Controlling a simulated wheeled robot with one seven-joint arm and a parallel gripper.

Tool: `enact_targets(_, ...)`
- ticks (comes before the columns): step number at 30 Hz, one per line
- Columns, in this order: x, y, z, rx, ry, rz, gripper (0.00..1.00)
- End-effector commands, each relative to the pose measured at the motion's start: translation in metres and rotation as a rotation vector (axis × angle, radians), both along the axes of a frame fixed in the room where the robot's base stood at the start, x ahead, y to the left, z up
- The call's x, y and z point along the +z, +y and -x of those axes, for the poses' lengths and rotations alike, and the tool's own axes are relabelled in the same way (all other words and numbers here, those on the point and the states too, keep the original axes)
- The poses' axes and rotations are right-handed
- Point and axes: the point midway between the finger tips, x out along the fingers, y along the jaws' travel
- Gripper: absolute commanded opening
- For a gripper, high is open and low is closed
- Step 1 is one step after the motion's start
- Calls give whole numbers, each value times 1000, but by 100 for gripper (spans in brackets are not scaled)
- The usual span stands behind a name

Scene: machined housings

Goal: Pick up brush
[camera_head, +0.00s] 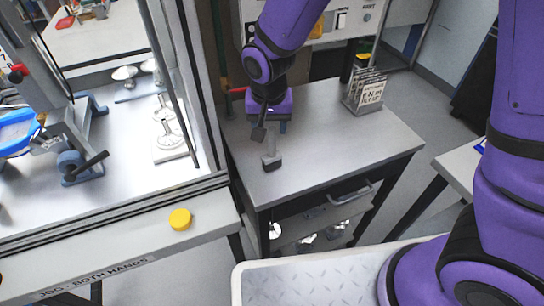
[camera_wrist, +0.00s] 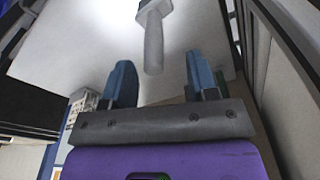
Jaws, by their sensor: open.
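A brush with a pale grey handle and a dark head (camera_head: 271,160) is at the left part of the grey cabinet top (camera_head: 345,145). In the wrist view its handle (camera_wrist: 153,45) points toward my gripper and lies between the lines of the two blue fingers. My gripper (camera_wrist: 162,78) is open, with nothing between its fingers. In the head view my gripper (camera_head: 262,126) is just behind the brush handle and close to it. Whether they touch cannot be told.
A rack of printed cards (camera_head: 365,92) stands at the back right of the cabinet top. A machine enclosure with a metal frame (camera_head: 195,110) borders the left side. A yellow button (camera_head: 180,219) is on its front ledge. The middle of the cabinet top is clear.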

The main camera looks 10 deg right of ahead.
Motion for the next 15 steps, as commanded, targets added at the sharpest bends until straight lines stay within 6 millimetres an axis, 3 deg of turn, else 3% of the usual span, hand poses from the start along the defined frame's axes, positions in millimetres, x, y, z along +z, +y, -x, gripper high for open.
enact_targets(9,-40,-7,-3,0,2,2,54)
enact_targets(15,-50,-7,-5,0,1,0,54)
